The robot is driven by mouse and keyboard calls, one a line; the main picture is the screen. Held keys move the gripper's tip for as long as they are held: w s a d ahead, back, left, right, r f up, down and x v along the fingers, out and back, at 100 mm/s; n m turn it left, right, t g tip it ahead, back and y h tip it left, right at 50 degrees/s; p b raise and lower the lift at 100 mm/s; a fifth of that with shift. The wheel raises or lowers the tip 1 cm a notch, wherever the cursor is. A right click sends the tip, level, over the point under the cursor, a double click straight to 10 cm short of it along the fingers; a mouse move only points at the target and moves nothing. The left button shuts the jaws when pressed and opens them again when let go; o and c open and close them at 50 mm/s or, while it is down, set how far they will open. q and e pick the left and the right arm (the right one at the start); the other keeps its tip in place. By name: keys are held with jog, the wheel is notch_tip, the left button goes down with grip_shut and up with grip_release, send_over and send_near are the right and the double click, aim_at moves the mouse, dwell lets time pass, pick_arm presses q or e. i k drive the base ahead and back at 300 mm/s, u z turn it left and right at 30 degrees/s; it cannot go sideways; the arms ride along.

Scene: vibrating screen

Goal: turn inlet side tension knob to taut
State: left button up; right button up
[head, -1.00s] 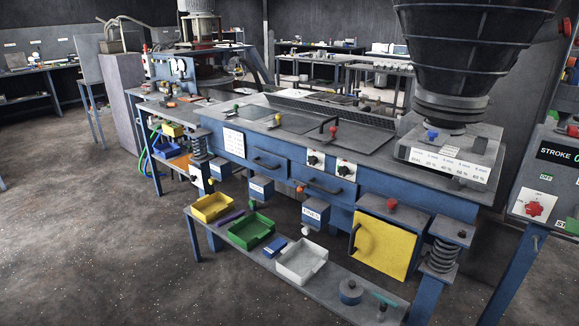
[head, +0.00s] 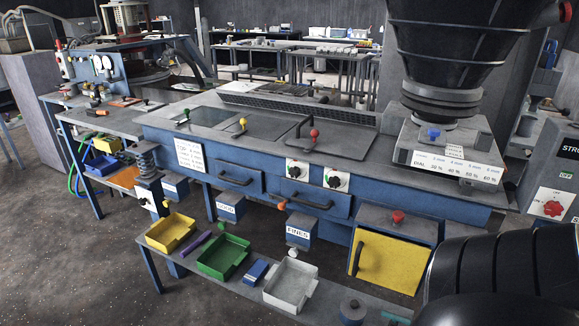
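Two black dial knobs on white plates sit side by side on the blue front of the screen machine. The left knob (head: 298,170) and the right knob (head: 336,178) each show a little green beside the dial. Their lettering is too small to read, so I cannot tell which settings they point to. The right knob is nearer the black hopper (head: 455,45). Neither of my grippers is in view. A black segmented link of my arm fills the lower right corner, well apart from both knobs.
Drawer handles (head: 305,201) stick out below the knobs. A yellow door (head: 388,262) with a black handle is below right. A low shelf holds yellow, green (head: 224,256) and white (head: 290,284) trays. A stroke control box (head: 553,175) stands at the right. Floor at the lower left is clear.

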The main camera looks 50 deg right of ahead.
aim_at(334, 182)
jog(key=z, duration=0.35)
jog(key=i, duration=0.9)
jog(key=z, duration=0.7)
